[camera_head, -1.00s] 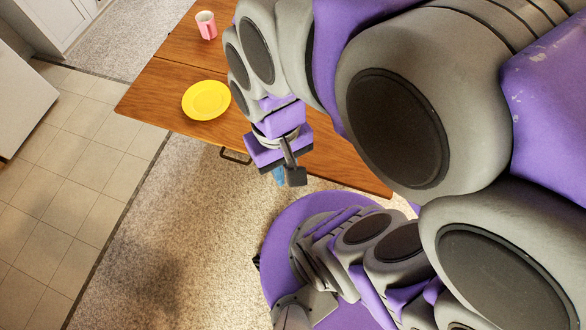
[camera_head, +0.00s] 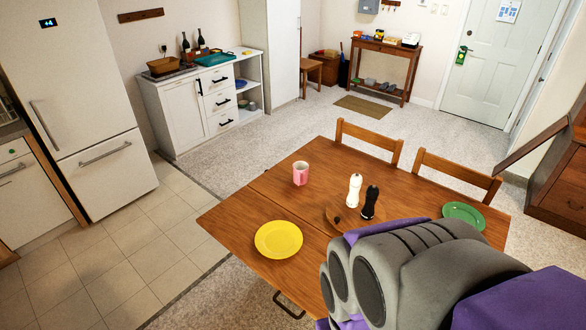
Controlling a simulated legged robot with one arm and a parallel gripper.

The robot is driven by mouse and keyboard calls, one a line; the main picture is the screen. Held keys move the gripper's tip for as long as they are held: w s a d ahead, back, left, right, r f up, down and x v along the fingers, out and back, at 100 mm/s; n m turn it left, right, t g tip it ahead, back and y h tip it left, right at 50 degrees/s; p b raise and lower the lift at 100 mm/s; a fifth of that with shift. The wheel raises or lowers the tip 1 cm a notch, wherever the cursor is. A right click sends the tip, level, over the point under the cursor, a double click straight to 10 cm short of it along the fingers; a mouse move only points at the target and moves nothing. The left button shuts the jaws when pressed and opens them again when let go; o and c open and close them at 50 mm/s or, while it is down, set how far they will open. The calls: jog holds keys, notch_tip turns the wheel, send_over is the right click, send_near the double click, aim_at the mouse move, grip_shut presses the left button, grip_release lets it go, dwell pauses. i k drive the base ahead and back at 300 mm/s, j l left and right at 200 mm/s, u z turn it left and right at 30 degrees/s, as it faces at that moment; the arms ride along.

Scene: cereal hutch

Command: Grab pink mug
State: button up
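The pink mug (camera_head: 300,174) stands upright on the wooden table (camera_head: 272,197), left of the salt and pepper mills. Its upper part looks pale and its lower part pink. My arm reaches in from the lower right, nearer to me than the mug and well apart from it. My gripper is out of the picture, below the lower edge, so its state does not show.
A yellow plate (camera_head: 279,239) lies near the table's front left edge. A white mill (camera_head: 354,190) and a black mill (camera_head: 370,202) stand on a round wooden board (camera_head: 342,221). A green plate (camera_head: 464,215) lies at the right. Two chairs stand behind the table.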

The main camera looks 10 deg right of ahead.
aim_at(300, 168)
jog(key=i+j+z, duration=0.15)
jog(key=i+j, duration=0.25)
jog(key=i+j+z, duration=0.15)
jog(key=i+j, duration=0.2)
jog(key=i+j+z, duration=0.1)
jog(key=i+j, duration=0.25)
jog(key=j, duration=0.25)
jog(key=i+j+z, duration=0.15)
jog(key=i+j, duration=0.2)
jog(key=j, duration=0.15)
jog(key=i, duration=0.3)
